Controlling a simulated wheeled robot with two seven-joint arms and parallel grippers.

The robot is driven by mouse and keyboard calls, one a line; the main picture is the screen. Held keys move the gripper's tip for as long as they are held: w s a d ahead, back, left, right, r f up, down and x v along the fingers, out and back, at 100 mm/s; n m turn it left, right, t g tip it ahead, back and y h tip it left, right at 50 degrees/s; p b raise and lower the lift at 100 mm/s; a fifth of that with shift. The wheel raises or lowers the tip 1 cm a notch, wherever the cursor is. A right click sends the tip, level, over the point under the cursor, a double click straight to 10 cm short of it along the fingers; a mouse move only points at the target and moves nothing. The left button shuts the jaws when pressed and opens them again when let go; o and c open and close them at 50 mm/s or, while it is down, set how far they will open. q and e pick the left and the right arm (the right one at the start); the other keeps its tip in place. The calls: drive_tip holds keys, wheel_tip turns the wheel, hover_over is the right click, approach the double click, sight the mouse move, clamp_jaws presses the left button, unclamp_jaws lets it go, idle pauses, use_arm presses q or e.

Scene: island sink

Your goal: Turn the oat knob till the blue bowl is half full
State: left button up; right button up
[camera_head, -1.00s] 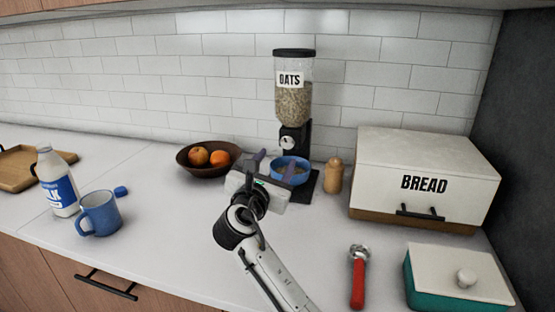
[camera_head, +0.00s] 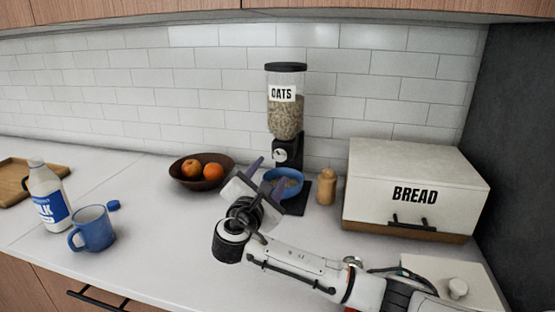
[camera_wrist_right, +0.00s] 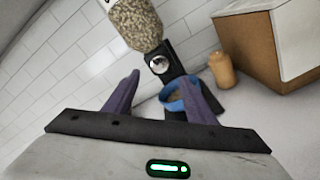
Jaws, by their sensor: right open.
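The oat dispenser (camera_head: 286,112) stands against the tiled wall, its clear hopper holding oats. Its round silver knob (camera_head: 280,155) is on the black body under the hopper; the knob also shows in the right wrist view (camera_wrist_right: 159,64). The blue bowl (camera_head: 284,183) sits on the dispenser's black base, with some oats visible inside; its fill level is partly hidden. My right gripper (camera_head: 270,173) is open and empty, in front of the bowl and below the knob. In the right wrist view its purple fingers (camera_wrist_right: 160,95) stand apart, the right one overlapping the bowl. My left gripper is not in view.
A brown bowl of fruit (camera_head: 201,183) is left of the dispenser, and a wooden shaker (camera_head: 326,187) and bread box (camera_head: 408,183) are right. A blue mug (camera_head: 93,229) and milk bottle (camera_head: 47,195) stand far left. The counter between mug and arm is clear.

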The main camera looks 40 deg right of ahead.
sight(280, 156)
drive_tip(key=x, duration=0.8)
drive_tip(key=shift+w+d+p, duration=0.3)
drive_tip(key=shift+p, duration=0.1)
drive_tip(key=c, duration=1.1)
drive_tip(key=shift+o, duration=0.3)
drive_tip(key=shift+f+m+b, duration=0.3)
drive_tip(key=shift+m+b, duration=0.65)
drive_tip(key=shift+m, duration=0.25)
drive_tip(key=shift+m+b, duration=0.4)
drive_tip(key=shift+m, duration=0.2)
drive_tip(key=shift+r+m, duration=0.2)
drive_tip(key=shift+m, duration=0.4)
drive_tip(key=shift+r, duration=0.1)
